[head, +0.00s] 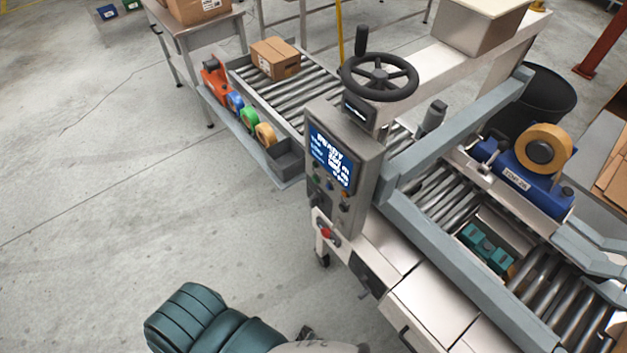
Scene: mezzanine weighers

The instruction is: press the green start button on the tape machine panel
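The tape machine panel (368,168) is a grey upright box left of the machine's frame, with a lit blue screen (333,160) showing white text. Small coloured buttons sit below the screen. A greenish one, which looks like the green start button (317,184), is at the panel's lower left; it is too small to read any label. A red mushroom button (326,234) sits lower, beneath the panel. A teal, ribbed part of my own arm shows at the bottom of the head view, well below the panel. Neither gripper's fingers are in view.
A black handwheel (379,77) stands above the panel. A blue tape head (522,178) is at right. Open floor lies left.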

